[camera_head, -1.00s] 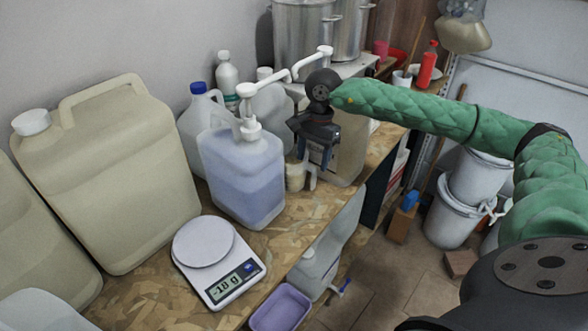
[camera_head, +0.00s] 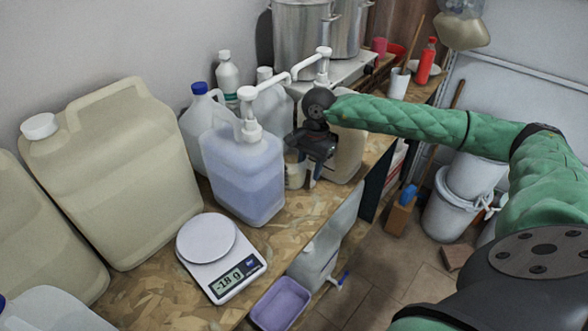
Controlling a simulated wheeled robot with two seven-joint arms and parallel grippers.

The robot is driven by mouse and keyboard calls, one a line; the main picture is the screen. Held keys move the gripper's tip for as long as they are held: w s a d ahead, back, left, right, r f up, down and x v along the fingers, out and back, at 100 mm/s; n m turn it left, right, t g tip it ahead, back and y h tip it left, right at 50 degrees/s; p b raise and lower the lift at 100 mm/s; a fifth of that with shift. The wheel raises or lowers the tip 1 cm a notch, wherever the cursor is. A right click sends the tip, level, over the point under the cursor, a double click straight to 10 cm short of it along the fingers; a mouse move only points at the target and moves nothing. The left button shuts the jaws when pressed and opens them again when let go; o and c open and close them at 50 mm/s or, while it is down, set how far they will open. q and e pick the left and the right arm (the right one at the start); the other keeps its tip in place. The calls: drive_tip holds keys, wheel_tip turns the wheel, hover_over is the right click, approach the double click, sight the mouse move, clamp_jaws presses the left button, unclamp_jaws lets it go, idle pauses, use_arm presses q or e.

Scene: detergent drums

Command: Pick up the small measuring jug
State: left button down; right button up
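The small measuring jug (camera_head: 294,174) is a pale, cream-white cup on the wooden worktop, just right of the blue-filled pump container (camera_head: 245,175). The container and my gripper partly hide it. My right gripper (camera_head: 303,170) reaches in from the right, low over the jug. Its fingers look apart, with one dark finger just right of the jug; the other finger is mostly hidden. I cannot tell whether they touch the jug. My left gripper is not in view.
A scale (camera_head: 220,256) reading -18 g stands at the front of the worktop. Large beige drums (camera_head: 115,170) stand at left, and another beige container (camera_head: 348,150) is right behind my gripper. A purple tub (camera_head: 281,303) sits below the worktop edge.

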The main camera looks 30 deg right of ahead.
clamp_jaws()
drive_tip(key=shift+r, duration=0.25)
